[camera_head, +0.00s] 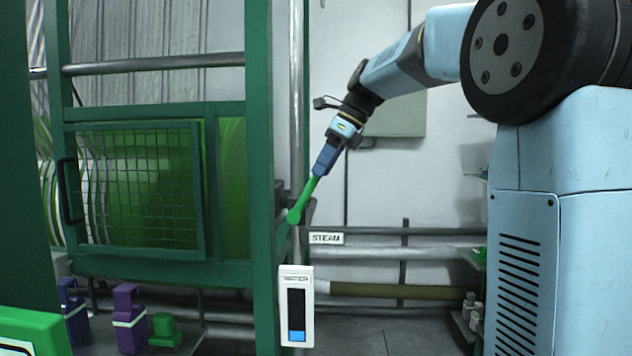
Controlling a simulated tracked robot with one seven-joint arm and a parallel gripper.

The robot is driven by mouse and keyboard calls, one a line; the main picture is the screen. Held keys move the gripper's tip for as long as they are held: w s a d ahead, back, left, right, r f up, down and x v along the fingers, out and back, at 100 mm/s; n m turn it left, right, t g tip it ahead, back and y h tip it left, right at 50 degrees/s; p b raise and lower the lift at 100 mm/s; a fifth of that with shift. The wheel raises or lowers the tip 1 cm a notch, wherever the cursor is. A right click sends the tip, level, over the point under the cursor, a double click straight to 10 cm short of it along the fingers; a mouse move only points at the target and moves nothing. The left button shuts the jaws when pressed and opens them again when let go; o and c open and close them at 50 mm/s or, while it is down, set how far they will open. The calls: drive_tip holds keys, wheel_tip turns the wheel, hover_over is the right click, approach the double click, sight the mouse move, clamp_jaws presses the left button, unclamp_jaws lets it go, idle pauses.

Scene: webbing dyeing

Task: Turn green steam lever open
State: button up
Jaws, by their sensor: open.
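The green steam lever (305,199) is mounted on the pipework beside the green frame post, at the middle of the picture. It slants up and to the right from its round pivot end, above a white sign reading STEAM (326,239). My gripper (320,170) reaches down from the upper right, with its blue fingers at the lever's upper end. The fingers cover that end, and I cannot tell whether they touch it. My gripper is open.
A green machine frame (259,170) with a mesh door (135,190) stands left of the lever. A WATER panel (297,312) hangs below it. Horizontal pipes (400,253) run along the wall. Purple bottles (128,318) stand at lower left. Floor shows at lower right.

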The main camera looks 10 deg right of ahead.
drive_tip(key=v, duration=0.8)
